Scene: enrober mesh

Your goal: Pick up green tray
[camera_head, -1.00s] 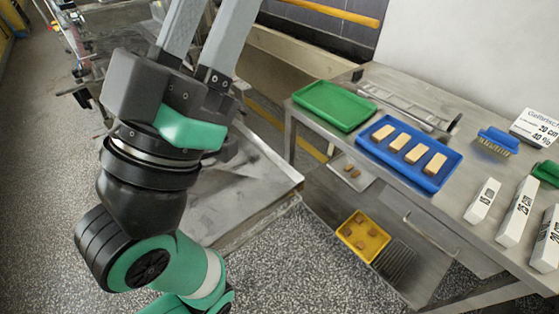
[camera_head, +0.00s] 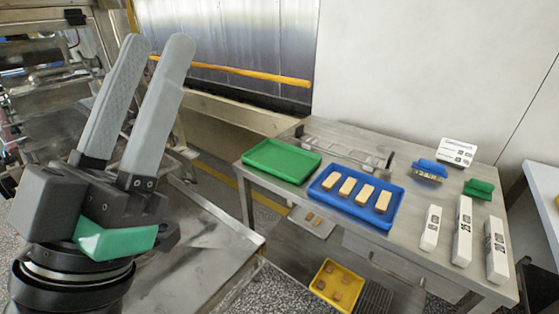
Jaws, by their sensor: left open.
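The green tray (camera_head: 281,160) lies flat and empty on the left end of the steel table. My left gripper (camera_head: 157,52) is in the left part of the head view, its two long grey fingers pointing up and apart with nothing between them. It is left of the green tray in the picture and does not touch it. My right gripper is not in view.
A blue tray (camera_head: 392,221) with several bars stands just right of the green tray on the steel table (camera_head: 405,236). White blocks (camera_head: 462,229) and brushes (camera_head: 429,171) are further right. A yellow tray (camera_head: 318,286) sits on the lower shelf.

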